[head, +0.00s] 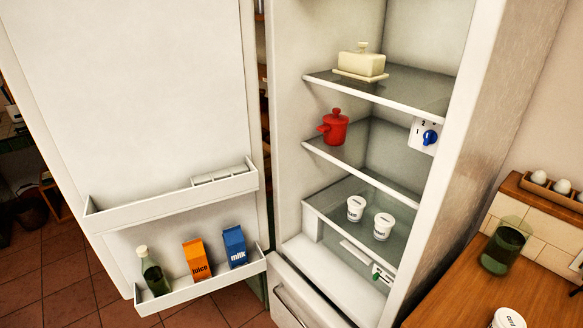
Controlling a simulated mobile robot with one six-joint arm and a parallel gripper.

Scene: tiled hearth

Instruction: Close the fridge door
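The white fridge door (135,85) stands wide open on the left side of the head view, its inner face toward me. Its lower shelf (203,290) holds a green bottle (153,273), an orange juice carton (197,260) and a blue milk carton (235,246). The fridge body (478,130) stands open at the centre. Inside are a cream butter dish (360,64), a red pot (334,127) and two white tubs (356,208). My gripper is not in view.
A wooden counter (470,290) at the lower right bears a green glass (503,247) and a white lidded jar (508,318). Eggs (539,177) sit on a raised ledge behind. A drawer (295,300) lies below the compartment. Tiled floor (40,265) shows at left.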

